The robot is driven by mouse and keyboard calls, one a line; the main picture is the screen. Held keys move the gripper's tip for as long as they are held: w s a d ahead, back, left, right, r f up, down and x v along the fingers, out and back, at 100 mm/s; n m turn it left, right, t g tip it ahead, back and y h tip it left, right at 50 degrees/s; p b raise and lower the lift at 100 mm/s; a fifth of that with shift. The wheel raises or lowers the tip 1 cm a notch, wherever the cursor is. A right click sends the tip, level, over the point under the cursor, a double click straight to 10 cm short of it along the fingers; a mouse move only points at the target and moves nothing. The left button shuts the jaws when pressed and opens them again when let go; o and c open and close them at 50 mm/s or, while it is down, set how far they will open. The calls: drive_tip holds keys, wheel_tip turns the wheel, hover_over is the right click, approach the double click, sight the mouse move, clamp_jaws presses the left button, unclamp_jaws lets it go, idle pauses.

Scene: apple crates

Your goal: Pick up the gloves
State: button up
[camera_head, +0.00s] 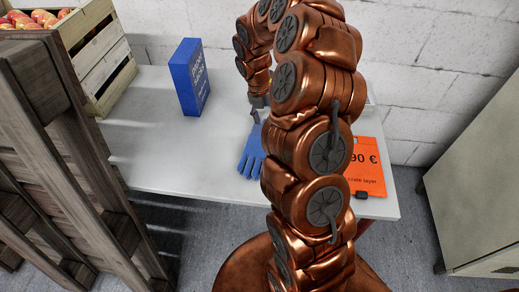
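Blue gloves (249,155) lie on the white table (160,140), left of my copper-coloured arm. Their fingers point towards the table's front edge, and my arm hides their right side. My gripper (256,115) is low over the table at the back end of the gloves. It is small and dark here and partly hidden by my arm. I cannot tell whether its fingers are open or shut, or whether they touch the gloves.
A blue box (189,78) stands upright on the table. A wooden crate of apples (105,60) is at the back left. Wooden crates (60,150) stand at the left front. An orange price sign (367,165) is right of my arm. A pale cabinet (480,190) stands at the right.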

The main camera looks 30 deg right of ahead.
drive_tip(key=shift+f, duration=0.15)
drive_tip(key=shift+c, duration=0.2)
clamp_jaws()
idle(0.4)
drive_tip(key=shift+r+b, duration=0.35)
drive_tip(key=shift+r, duration=1.5)
drive_tip(key=r+b, duration=0.1)
drive_tip(key=b, duration=0.1)
hover_over(260, 158)
drive_tip(key=shift+r, duration=0.15)
